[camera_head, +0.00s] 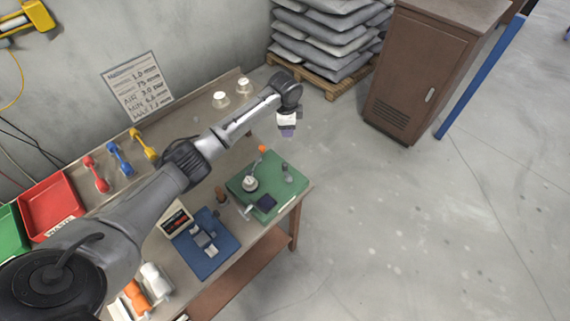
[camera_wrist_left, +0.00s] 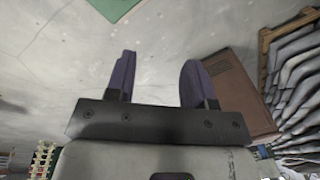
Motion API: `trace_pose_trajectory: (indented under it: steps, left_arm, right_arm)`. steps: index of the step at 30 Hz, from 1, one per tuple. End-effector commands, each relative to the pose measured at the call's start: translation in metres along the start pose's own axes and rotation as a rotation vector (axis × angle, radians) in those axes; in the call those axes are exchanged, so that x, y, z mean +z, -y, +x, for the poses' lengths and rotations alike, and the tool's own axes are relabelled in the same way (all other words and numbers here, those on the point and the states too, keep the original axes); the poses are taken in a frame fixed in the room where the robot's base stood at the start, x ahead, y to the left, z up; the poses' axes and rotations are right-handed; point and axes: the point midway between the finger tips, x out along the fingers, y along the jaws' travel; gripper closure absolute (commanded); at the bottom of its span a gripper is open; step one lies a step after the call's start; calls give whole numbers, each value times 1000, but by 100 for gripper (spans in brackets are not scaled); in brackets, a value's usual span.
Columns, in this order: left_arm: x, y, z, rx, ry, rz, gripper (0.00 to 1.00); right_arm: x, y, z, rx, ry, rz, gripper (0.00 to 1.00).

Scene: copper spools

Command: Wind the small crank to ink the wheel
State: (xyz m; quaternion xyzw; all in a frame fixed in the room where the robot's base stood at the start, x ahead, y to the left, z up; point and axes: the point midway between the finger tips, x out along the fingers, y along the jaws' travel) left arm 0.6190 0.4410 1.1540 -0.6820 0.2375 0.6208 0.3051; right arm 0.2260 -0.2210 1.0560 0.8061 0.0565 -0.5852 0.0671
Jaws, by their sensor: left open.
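A green board (camera_head: 280,203) lies near the right end of the workbench. On it stands a small device with a round pale part (camera_head: 250,183) and an orange knob (camera_head: 263,149) on an arm at its back. A dark square pad (camera_head: 266,202) lies in front. I cannot tell which small part is the crank or the wheel. My left gripper (camera_head: 287,131) hangs apart from the board, up and to its right in the head view. In the left wrist view the gripper (camera_wrist_left: 155,85) is open and empty, with a green corner (camera_wrist_left: 112,8) beyond.
A blue mat (camera_head: 218,262) with grey parts lies left of the green board. Red (camera_head: 50,205) and green trays and several coloured handles are farther left. A brown cabinet (camera_head: 415,80) and stacked sacks (camera_head: 330,35) stand behind. The floor at right is clear.

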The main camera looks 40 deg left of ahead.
Motion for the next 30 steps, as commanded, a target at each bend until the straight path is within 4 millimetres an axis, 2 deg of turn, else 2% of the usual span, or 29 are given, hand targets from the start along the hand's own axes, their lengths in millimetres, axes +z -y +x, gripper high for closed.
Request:
trace_pose_trajectory:
  steps: [1,3,6,9,11,12,16,20,24,30]
  left_arm:
    - [6,16,8,-59,13,3,51]
    - [12,32,-1,-126,39,27,51]
    - [19,38,-6,-171,69,76,51]
    - [26,27,-1,-143,97,192,51]
    - [29,14,8,-94,109,294,51]
    - [30,0,14,-45,114,379,51]
    - [18,-33,26,72,65,613,51]
    - [12,-44,24,118,5,760,51]
    - [10,-47,24,131,-19,874,51]
    - [10,-47,30,130,-22,944,51]
  right_arm:
    - [11,1,34,1,1,0,51]
    - [18,2,55,0,3,0,51]
    - [27,4,81,-2,6,2,51]
    - [31,5,94,-4,6,4,51]
    - [31,6,95,-4,7,5,51]
    - [30,6,92,-5,6,5,51]
    - [27,7,87,-8,0,9,51]
    - [27,7,87,-9,-1,10,51]
    - [27,7,87,-9,-1,10,51]
    - [28,7,87,-8,0,10,51]
